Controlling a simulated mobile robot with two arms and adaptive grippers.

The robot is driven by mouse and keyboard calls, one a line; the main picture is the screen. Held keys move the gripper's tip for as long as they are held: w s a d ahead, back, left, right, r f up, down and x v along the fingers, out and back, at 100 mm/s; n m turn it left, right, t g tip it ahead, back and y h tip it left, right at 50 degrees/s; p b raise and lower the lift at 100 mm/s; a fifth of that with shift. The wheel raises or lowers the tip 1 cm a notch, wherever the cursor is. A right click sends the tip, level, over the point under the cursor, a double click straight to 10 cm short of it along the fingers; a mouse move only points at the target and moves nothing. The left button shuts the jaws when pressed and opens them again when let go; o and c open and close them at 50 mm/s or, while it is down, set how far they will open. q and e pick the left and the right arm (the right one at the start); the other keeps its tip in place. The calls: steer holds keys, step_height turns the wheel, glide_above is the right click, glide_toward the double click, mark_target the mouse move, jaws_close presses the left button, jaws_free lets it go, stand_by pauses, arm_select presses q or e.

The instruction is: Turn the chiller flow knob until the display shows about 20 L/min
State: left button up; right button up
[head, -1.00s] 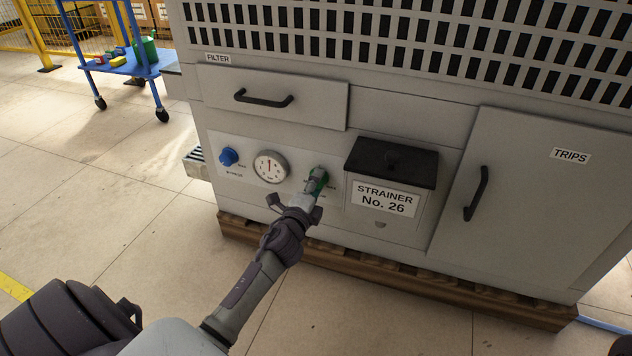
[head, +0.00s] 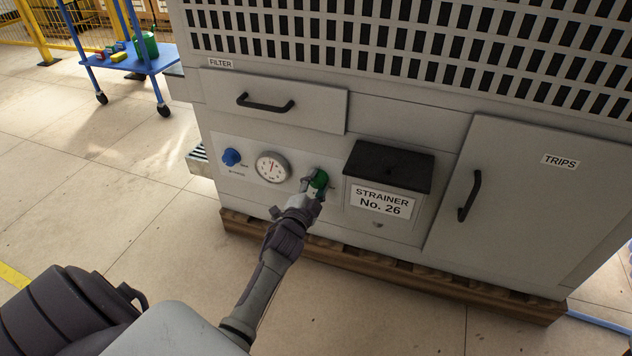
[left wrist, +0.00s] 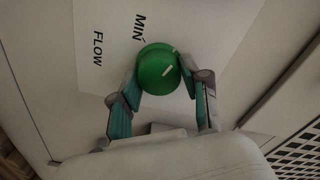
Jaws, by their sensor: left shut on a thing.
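The green flow knob (head: 320,179) is on the cabinet's front panel, right of a round gauge. In the left wrist view the knob (left wrist: 158,70) carries a white mark, with "MIN" and "FLOW" printed beside it. My left gripper (head: 315,188) reaches the knob from below. In the left wrist view its two fingers (left wrist: 160,88) are on either side of the knob, shut on it. No flow display with a readable L/min value is in view. My right gripper is not in view.
A round dial gauge (head: 272,167) and a blue knob (head: 231,157) are left of the green knob. The black-lidded strainer box (head: 388,166) juts out close on its right. A filter drawer (head: 275,98) is above. The cabinet stands on a wooden pallet (head: 400,272).

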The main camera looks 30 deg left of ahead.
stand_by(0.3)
arm_select(q)
steer(key=o, duration=1.1)
steer(key=shift+o, duration=0.2)
steer(key=shift+s, duration=0.1)
steer(key=v, duration=1.2)
